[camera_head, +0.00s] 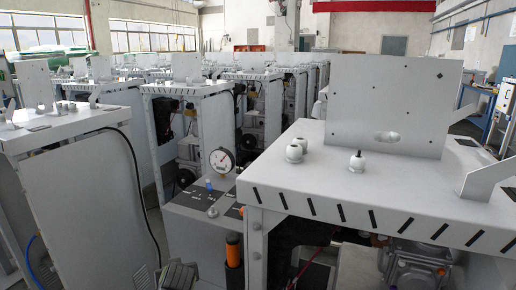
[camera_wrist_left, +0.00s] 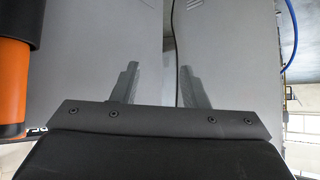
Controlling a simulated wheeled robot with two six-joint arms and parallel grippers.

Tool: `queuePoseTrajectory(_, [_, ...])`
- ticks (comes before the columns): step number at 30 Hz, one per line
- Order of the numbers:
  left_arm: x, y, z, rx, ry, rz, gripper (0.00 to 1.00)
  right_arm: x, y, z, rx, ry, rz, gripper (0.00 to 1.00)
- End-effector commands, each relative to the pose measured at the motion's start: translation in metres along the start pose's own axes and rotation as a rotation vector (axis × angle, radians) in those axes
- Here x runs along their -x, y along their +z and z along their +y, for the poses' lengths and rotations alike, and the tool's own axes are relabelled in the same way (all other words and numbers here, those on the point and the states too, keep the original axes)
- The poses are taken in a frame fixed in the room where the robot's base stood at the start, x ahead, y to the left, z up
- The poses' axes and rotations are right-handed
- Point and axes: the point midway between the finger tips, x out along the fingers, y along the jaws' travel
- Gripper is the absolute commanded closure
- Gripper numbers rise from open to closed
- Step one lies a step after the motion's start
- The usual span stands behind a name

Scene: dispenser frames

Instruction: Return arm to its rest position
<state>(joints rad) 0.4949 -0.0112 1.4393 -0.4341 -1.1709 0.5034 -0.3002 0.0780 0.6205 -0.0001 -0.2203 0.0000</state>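My left gripper (camera_wrist_left: 158,76) shows in the left wrist view with its two grey stepped fingers apart and nothing between them. Behind the fingers are pale grey cabinet panels, with a dark cable running down near the gap. In the head view, a ridged grey part at the bottom edge, left of centre, appears to be my left gripper (camera_head: 180,275). It sits low between the left cabinet (camera_head: 92,190) and the dispenser frame with a pressure gauge. My right arm and gripper are not in view.
An orange cylinder (camera_head: 233,250) stands close to the right of my left gripper; it also shows in the left wrist view (camera_wrist_left: 12,85). The gauge (camera_head: 222,160) stands above a grey box. A large white-topped frame (camera_head: 340,190) fills the right. More frames crowd behind.

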Motion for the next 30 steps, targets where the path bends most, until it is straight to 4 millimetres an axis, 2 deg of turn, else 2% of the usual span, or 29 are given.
queuePoseTrajectory(1, [0.002, 0.026, -0.019, -0.006, -0.007, -0.033, 0.60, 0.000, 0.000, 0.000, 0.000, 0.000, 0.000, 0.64])
queuePoseTrajectory(5, [0.018, 0.084, -0.060, -0.032, -0.011, -0.114, 0.60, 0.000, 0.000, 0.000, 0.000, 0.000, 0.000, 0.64])
queuePoseTrajectory(8, [0.036, 0.126, -0.090, -0.058, -0.011, -0.175, 0.60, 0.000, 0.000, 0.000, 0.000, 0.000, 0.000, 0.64])
queuePoseTrajectory(11, [0.061, 0.165, -0.118, -0.088, -0.004, -0.233, 0.60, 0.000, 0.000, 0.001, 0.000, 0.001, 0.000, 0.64])
queuePoseTrajectory(15, [0.104, 0.214, -0.153, -0.140, 0.012, -0.311, 0.60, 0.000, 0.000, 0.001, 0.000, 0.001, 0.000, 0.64])
queuePoseTrajectory(18, [0.136, 0.242, -0.173, -0.177, 0.029, -0.362, 0.60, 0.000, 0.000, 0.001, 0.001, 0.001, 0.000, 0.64])
queuePoseTrajectory(21, [0.163, 0.260, -0.187, -0.210, 0.045, -0.398, 0.60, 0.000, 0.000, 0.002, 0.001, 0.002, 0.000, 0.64])
queuePoseTrajectory(30, [0.227, 0.293, -0.212, -0.284, 0.087, -0.475, 0.60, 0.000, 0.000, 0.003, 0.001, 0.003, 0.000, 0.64])
